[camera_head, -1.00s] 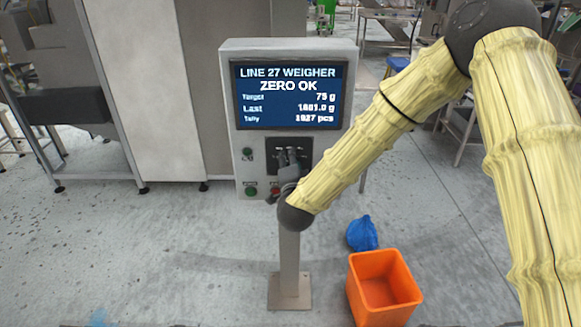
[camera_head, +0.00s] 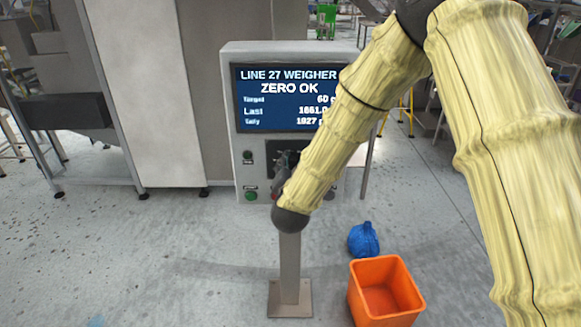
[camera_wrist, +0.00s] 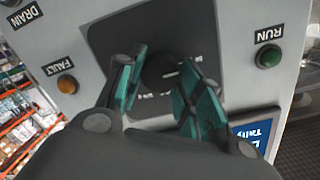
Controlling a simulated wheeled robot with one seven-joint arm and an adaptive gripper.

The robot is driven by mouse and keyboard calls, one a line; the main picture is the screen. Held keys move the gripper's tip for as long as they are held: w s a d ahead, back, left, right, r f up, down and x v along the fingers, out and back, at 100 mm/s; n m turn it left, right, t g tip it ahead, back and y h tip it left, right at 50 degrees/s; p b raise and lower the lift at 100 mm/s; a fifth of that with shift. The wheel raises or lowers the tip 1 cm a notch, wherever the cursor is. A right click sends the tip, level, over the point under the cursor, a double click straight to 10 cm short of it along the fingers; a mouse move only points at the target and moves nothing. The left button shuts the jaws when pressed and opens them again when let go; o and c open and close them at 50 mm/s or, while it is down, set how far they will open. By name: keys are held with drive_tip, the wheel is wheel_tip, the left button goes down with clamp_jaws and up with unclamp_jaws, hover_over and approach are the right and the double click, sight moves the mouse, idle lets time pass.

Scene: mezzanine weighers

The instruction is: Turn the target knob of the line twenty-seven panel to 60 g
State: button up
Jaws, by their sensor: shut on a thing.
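The line 27 weigher panel (camera_head: 228,110) stands on a post, and its screen (camera_head: 255,110) reads ZERO OK with Target 60, the unit partly covered by my arm. The target knob (camera_wrist: 160,70) is dark and round on a black plate, seen between my fingers in the wrist view. My gripper (camera_wrist: 158,88) has its green-padded fingers on either side of the knob and is shut on it. In the head view my gripper (camera_head: 287,162) is at the black plate, with my arm hiding most of the knob and the plate's right part.
In the wrist view an amber FAULT lamp (camera_wrist: 67,84) and a green RUN lamp (camera_wrist: 269,56) flank the plate. A green button (camera_head: 251,196) is low on the panel.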

drive_tip(key=shift+f, duration=0.1)
idle(0.3)
drive_tip(key=o, duration=1)
drive_tip(key=shift+o, duration=0.2)
drive_tip(key=s+r, duration=0.1)
drive_tip(key=s, duration=1.1)
